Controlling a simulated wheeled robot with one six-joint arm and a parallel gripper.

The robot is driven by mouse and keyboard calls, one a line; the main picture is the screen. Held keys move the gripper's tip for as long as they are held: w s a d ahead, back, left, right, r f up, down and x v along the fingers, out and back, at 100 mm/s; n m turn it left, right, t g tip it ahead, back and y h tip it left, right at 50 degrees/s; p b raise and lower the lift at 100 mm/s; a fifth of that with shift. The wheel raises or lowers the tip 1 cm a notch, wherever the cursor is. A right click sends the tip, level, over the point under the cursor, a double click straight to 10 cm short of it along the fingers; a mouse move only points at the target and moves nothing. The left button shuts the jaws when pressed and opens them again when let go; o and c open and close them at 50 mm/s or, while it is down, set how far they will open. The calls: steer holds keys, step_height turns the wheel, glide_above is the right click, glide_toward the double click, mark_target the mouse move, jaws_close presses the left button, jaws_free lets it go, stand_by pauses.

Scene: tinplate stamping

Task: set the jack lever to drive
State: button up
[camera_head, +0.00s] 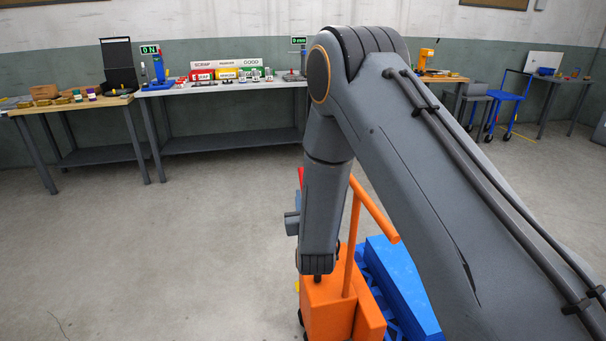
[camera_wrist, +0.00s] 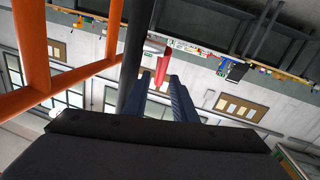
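The orange pallet jack (camera_head: 328,305) stands in front of me, with its upright orange handle (camera_head: 354,240) topped by a slanted crossbar. Orange bars of the jack (camera_wrist: 32,45) fill the left of the wrist view. A red lever (camera_wrist: 162,68) shows near a pale grey cylinder (camera_wrist: 154,46) in the wrist view; a red bit (camera_head: 300,174) shows beside my arm in the head view. My gripper (camera_wrist: 160,76) has its two fingers apart, with the red lever showing between them and no clear contact.
A dark rod (camera_wrist: 131,62) runs close left of my fingers. Workbenches (camera_head: 225,88) line the back wall, and a blue cart (camera_head: 507,97) stands far right. The floor left of the jack is clear.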

steer(key=w+a+p, duration=0.1)
steer(key=w, duration=1.1)
steer(key=shift+a, duration=0.4)
jaws_close()
